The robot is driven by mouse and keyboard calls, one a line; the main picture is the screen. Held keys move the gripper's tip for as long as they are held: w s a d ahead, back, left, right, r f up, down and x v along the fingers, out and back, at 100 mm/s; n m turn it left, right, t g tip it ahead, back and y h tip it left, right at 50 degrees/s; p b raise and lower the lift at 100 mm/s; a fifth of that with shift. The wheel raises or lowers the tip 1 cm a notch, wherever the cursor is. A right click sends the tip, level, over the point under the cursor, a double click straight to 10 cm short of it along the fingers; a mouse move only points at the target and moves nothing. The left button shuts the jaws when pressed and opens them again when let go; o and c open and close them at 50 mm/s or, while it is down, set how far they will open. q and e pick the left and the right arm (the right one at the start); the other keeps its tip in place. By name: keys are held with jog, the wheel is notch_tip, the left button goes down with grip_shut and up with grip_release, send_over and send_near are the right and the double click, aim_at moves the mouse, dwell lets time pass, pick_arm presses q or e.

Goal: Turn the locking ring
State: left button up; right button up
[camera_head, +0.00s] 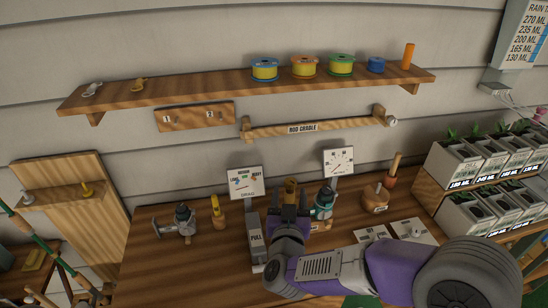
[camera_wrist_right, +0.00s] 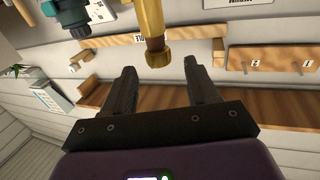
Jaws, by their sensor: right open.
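A brass-coloured upright part (camera_head: 291,185) stands at the middle of the workbench, just beyond my right gripper (camera_head: 289,208). In the right wrist view the brass part (camera_wrist_right: 150,18) ends in a wider round collar (camera_wrist_right: 158,55), which may be the locking ring. The right gripper (camera_wrist_right: 162,80) is open. Its two fingers lie to either side of the collar in the picture, with nothing between them and no visible contact. The lower part of the brass piece is hidden by my gripper in the head view. My left gripper is not in view.
A teal reel (camera_head: 324,202) stands close right of the gripper, below a dial plate (camera_head: 339,162). A PULL block (camera_head: 256,240) and a drag sign (camera_head: 244,183) are left. A wooden rod cradle (camera_head: 318,126) hangs behind. The bench's left front (camera_head: 160,270) is clear.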

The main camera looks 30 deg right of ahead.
aim_at(291, 178)
jog(key=shift+w+r, duration=0.15)
jog(key=shift+w, duration=0.05)
jog(key=shift+w+d+r+p, duration=0.1)
jog(key=shift+w+d+p, duration=0.1)
jog(key=shift+p, duration=0.15)
jog(key=shift+w+d+r+p, duration=0.1)
jog(key=shift+w+d+p, duration=0.45)
jog(key=shift+p, duration=0.3)
jog(key=x, duration=0.3)
jog(key=shift+w+d+f+b, duration=0.1)
jog(key=shift+w+f+b, duration=0.1)
jog(key=shift+w+b, duration=0.15)
jog(key=shift+w+d, duration=0.3)
jog(key=shift+w, duration=0.25)
jog(key=c, duration=1)
